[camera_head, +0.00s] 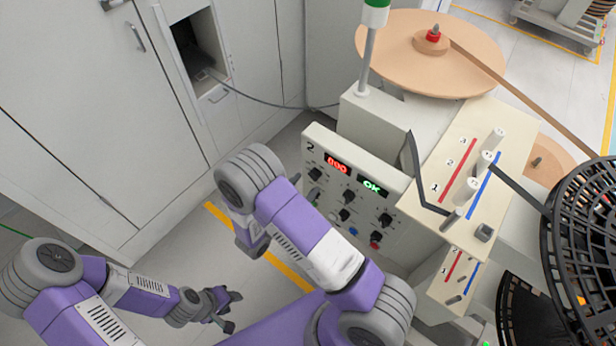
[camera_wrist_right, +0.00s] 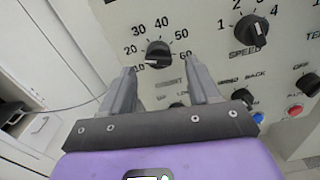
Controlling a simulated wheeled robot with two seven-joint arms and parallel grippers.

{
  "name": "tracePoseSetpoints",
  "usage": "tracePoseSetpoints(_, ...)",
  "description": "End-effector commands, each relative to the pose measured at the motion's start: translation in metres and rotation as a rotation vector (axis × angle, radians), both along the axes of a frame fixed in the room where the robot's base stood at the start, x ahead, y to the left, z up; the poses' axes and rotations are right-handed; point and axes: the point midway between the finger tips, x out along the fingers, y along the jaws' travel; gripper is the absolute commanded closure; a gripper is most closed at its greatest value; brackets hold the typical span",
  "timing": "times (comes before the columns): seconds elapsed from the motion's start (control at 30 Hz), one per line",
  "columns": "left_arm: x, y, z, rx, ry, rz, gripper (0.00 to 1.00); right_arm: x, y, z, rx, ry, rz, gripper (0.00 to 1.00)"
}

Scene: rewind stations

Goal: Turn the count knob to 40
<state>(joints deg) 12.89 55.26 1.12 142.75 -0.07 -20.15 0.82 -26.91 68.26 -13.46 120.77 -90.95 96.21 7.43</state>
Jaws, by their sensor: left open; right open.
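The count knob (camera_wrist_right: 158,55) is black and round with a white pointer mark toward 10, at the lower left of its 10 to 60 scale. In the head view it appears as the upper left knob (camera_head: 316,173) on the beige control panel (camera_head: 330,213). My right gripper (camera_wrist_right: 162,72) is open and empty, its fingers pointing at the panel. The knob shows between and slightly above the fingertips; contact is not visible. My left gripper (camera_head: 226,308) is open and empty, low on the left, away from the panel.
The speed knob (camera_wrist_right: 251,30) sits right of the count knob, with more knobs and buttons around. A red display (camera_head: 337,164) reads 000 and a green one (camera_head: 372,186) reads OK. Black reels (camera_head: 590,225) stand at right. Grey cabinets (camera_head: 70,110) stand at left.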

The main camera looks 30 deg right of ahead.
Motion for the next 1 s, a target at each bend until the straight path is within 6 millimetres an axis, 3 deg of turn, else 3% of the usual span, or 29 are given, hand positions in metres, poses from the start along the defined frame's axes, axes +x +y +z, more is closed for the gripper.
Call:
tracePoseSetpoints(0.2, 0.000, 0.000, 0.002, 0.000, -0.001, 0.000, 0.57, 0.009, -0.024, 0.000, 0.000, 0.000, -0.002, 0.39)
tracePoseSetpoints(0.53, 0.001, 0.000, 0.002, 0.000, -0.001, 0.000, 0.57, 0.011, -0.028, 0.000, 0.000, 0.001, 0.000, 0.39)
tracePoseSetpoints(0.9, 0.001, 0.000, 0.002, 0.000, -0.001, 0.000, 0.57, 0.011, -0.028, 0.000, 0.000, 0.000, 0.000, 0.93)
tracePoseSetpoints(1.0, 0.001, 0.000, 0.001, 0.000, -0.001, 0.000, 0.57, 0.011, -0.028, 0.000, 0.001, -0.002, 0.000, 0.93)
